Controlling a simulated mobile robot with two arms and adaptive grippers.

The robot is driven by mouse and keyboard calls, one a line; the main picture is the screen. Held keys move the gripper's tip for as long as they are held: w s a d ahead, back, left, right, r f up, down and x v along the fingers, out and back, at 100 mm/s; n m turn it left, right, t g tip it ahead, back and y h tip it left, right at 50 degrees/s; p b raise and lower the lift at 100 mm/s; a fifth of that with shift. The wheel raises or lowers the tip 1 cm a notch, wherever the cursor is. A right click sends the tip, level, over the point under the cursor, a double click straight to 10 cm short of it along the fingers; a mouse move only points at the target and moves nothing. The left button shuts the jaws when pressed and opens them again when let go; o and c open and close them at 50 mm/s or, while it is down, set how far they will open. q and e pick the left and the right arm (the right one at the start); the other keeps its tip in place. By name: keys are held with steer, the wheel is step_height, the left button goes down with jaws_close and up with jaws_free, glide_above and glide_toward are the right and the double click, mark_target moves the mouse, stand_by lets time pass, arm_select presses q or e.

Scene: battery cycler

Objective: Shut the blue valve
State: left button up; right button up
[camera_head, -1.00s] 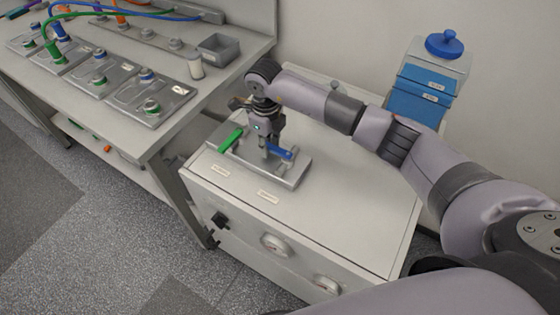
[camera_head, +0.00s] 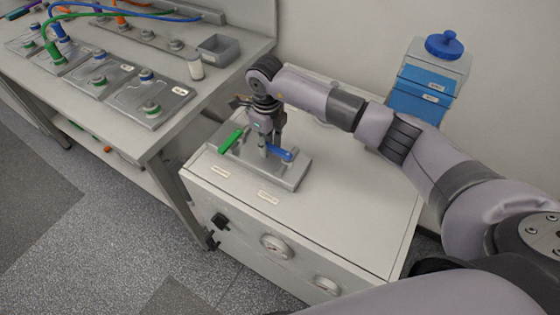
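The blue valve (camera_head: 284,154) has a bar-shaped blue handle on a grey metal plate (camera_head: 290,180) on top of the cabinet. A green valve handle (camera_head: 231,140) sits to its left on the same plate. My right gripper (camera_head: 266,150) points down at the left end of the blue handle. Its fingertips are small and partly merge with the valve parts, so I cannot tell whether they touch the handle or how far apart they are. My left gripper is not in view.
A bench (camera_head: 205,98) with cell fixtures and cables stands to the left. A blue-lidded container (camera_head: 430,80) stands at the back right. The cabinet top's right side is clear.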

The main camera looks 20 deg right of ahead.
mark_target(269, 143)
step_height(269, 143, up, 7)
steer(key=p, duration=0.4)
steer(key=shift+w+d+r, duration=0.1)
steer(key=shift+d+r, duration=0.05)
steer(key=shift+r, duration=0.05)
